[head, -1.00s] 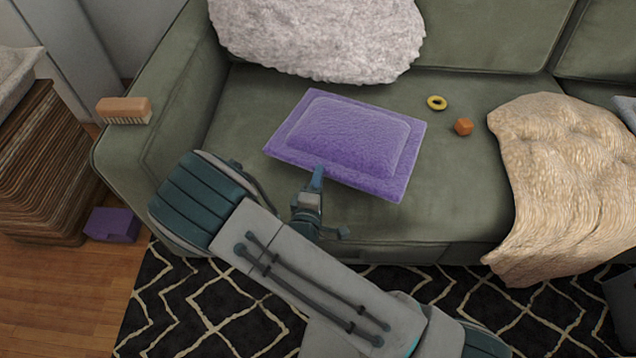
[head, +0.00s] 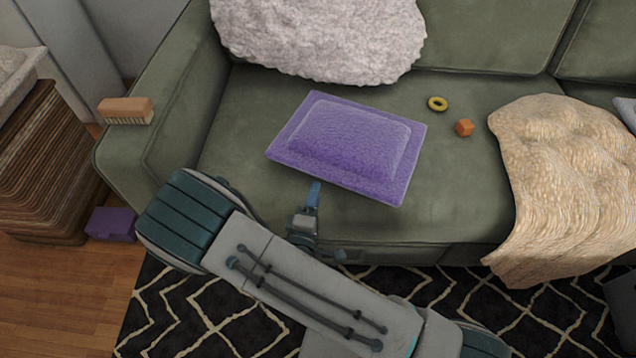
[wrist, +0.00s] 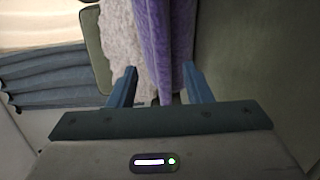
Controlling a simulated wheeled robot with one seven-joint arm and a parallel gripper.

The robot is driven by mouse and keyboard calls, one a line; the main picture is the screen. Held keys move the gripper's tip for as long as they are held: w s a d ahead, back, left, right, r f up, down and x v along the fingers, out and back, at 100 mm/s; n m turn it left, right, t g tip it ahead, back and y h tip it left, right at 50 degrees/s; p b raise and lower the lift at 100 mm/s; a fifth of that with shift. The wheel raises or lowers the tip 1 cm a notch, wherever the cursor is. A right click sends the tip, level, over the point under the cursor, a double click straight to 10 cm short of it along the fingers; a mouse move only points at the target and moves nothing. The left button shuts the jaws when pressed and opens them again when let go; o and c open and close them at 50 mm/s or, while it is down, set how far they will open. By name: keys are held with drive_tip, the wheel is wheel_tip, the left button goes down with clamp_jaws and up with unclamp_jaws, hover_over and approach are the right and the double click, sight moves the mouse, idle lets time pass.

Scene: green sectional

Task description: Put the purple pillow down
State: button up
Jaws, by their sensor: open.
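The purple pillow (head: 347,147) lies flat on the green sofa seat, near its front left part. My gripper (head: 315,190) is just in front of the pillow's near edge in the head view, apart from it. In the wrist view the two blue fingers of my gripper (wrist: 160,88) are spread apart, with nothing held between them. The pillow's purple edge (wrist: 165,45) shows beyond the fingertips in the wrist view.
A fluffy grey-white cushion (head: 320,38) leans at the sofa back. A yellow ring (head: 437,104) and an orange cube (head: 465,128) lie right of the pillow. A beige blanket (head: 565,185) drapes further right. A brush (head: 126,111) rests on the left armrest.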

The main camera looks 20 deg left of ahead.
drive_tip(key=s, duration=0.7)
drive_tip(key=w+d+r+m+g+h, duration=0.2)
drive_tip(key=d+r+m+g+h, duration=0.25)
drive_tip(key=d, duration=0.25)
drive_tip(key=w+d+r+m+g+h, duration=0.1)
drive_tip(key=d+r+m+g+h, duration=0.2)
drive_tip(key=d+h, duration=0.3)
drive_tip(key=w+d+r+m+g+h, duration=0.2)
drive_tip(key=d+r+m+g+h, duration=0.15)
drive_tip(key=d, duration=0.45)
drive_tip(key=s+d+r+m+g+y, duration=0.4)
drive_tip(key=s+d+m+g+y, duration=0.15)
drive_tip(key=d+g, duration=0.3)
wheel_tip(320, 180, up, 6)
drive_tip(key=m+t+y, duration=0.2)
drive_tip(key=y, duration=0.5)
drive_tip(key=shift+s+a+p, duration=0.2)
drive_tip(key=shift+s+p, duration=0.1)
drive_tip(key=shift+s, duration=0.15)
drive_tip(key=shift+r+t+y, duration=0.1)
drive_tip(key=shift+t+y, duration=0.15)
